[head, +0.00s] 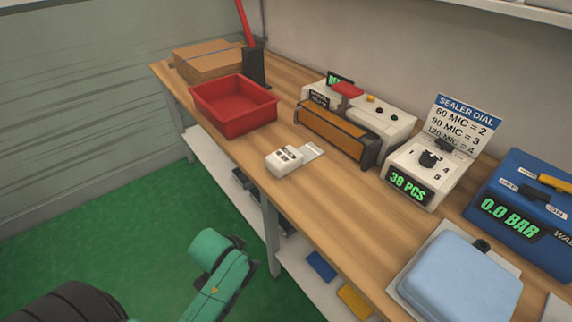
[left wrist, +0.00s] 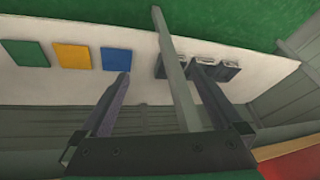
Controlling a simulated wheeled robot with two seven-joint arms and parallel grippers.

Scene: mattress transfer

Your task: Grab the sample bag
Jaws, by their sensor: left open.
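No item in view is clearly marked as the sample bag. Flat coloured packs lie on the white lower shelf: a blue one (head: 320,265) and a yellow one (head: 354,301). The left wrist view shows a green pack (left wrist: 24,53), a yellow one (left wrist: 71,57) and a blue one (left wrist: 116,59). A light blue padded pack (head: 460,283) lies on the bench at the right. My left gripper (left wrist: 160,75) is open and empty, in front of the shelf. My right gripper is out of view.
On the wooden bench (head: 228,150) stand a red bin (head: 236,108), a cardboard box (head: 207,62), a small white device (head: 284,160), a sealer (head: 335,130), a dial unit (head: 424,172) and a blue pump (head: 520,205). A bench leg (left wrist: 172,70) stands near my left gripper.

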